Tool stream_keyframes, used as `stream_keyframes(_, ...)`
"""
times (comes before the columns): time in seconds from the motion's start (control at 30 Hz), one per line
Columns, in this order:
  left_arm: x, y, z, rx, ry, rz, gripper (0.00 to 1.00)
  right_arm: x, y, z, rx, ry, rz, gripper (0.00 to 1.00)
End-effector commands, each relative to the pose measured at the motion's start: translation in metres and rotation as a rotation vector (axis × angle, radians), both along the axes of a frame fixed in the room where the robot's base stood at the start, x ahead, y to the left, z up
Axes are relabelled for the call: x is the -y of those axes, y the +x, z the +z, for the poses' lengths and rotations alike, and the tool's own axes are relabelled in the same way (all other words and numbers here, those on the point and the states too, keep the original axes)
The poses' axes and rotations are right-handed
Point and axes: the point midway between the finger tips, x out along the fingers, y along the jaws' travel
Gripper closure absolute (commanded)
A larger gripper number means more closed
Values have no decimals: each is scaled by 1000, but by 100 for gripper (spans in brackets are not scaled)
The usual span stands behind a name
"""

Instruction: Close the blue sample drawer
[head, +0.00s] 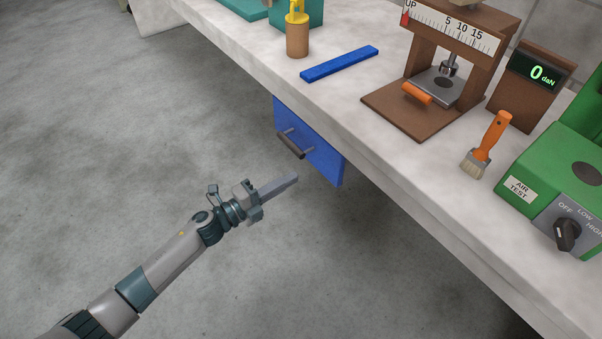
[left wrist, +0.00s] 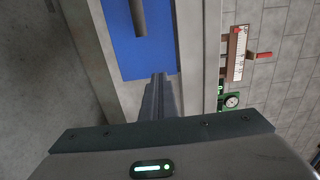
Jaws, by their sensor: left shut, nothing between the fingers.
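The blue sample drawer (head: 318,152) has its blue front just below the edge of the grey worktop, with a dark bar handle (head: 290,146) on it. How far it stands out from the bench is hard to tell. My left gripper (head: 296,178) is shut and empty, in front of and below the drawer front, pointing toward it and appearing apart from it. In the left wrist view the closed fingers (left wrist: 158,80) point at the blue drawer front (left wrist: 152,55), with the handle (left wrist: 138,16) above them. My right gripper is not in view.
The worktop (head: 350,100) carries a blue bar (head: 340,64), a brown press (head: 420,110) with an orange-handled part, a brush (head: 486,146), a digital display (head: 530,85) and a green air-test box (head: 555,185). The floor (head: 120,130) left of the bench is clear.

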Motion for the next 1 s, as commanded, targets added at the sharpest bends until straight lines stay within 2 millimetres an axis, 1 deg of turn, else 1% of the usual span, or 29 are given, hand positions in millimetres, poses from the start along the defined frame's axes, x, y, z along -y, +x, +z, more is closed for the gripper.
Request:
stream_keyframes(0.03,-6,-4,-1,-1,1,0,100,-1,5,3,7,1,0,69)
stream_keyframes(0.1,-12,-8,-1,0,0,0,100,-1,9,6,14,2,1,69)
stream_keyframes(0.23,-19,-13,0,0,-1,0,100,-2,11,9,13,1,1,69)
stream_keyframes(0.87,-21,-14,0,-2,-3,2,100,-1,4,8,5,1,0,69)
stream_keyframes(1.0,-25,-13,-7,-45,-27,37,100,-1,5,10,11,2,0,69)
